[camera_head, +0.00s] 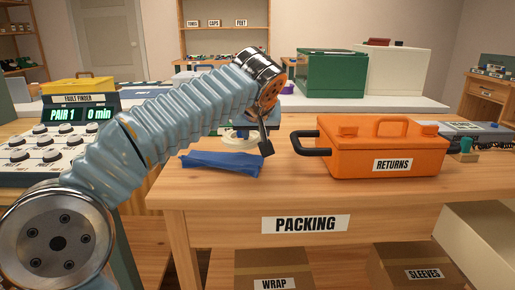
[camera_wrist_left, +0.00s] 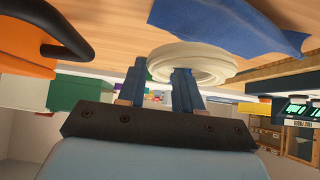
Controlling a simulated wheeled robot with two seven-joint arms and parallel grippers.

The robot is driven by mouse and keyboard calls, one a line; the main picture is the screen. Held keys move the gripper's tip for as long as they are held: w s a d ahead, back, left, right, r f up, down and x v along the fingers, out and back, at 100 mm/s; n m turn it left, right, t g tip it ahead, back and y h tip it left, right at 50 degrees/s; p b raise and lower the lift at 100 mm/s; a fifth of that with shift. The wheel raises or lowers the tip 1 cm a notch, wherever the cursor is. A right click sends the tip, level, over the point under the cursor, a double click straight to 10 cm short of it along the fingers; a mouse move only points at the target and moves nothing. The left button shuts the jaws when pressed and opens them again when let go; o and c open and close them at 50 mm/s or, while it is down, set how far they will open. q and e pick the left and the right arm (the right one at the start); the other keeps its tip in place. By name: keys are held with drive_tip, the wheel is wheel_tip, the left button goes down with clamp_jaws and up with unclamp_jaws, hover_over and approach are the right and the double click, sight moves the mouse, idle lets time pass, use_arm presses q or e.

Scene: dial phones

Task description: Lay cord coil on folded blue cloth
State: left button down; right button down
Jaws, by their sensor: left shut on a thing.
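The cord coil (camera_wrist_left: 205,66) is a cream ring. My left gripper (camera_wrist_left: 160,65) is shut on its rim, with one finger on each side. In the head view my left gripper (camera_head: 265,140) points down over the packing table, and the pale coil (camera_head: 236,141) shows partly just left of it. The folded blue cloth (camera_head: 221,163) lies on the table in front of the coil in the head view. It also shows in the left wrist view (camera_wrist_left: 225,25), beside the coil. Whether coil and cloth touch is hard to tell. My right gripper is out of view.
An orange returns case (camera_head: 350,155) stands right of the cloth, its black handle (camera_head: 308,143) reaching toward my left gripper. A fault finder panel (camera_head: 60,140) is at the left. Bare tabletop (camera_head: 255,190) lies in front of the cloth.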

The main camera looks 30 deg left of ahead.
use_arm(q)
drive_tip(key=f, duration=0.1)
drive_tip(key=w+f, duration=0.1)
drive_tip(key=f, duration=0.1)
drive_tip(key=shift+f+b, duration=0.25)
drive_tip(key=shift+b, duration=0.1)
drive_tip(key=shift+f, duration=0.4)
drive_tip(key=shift+f, duration=0.1)
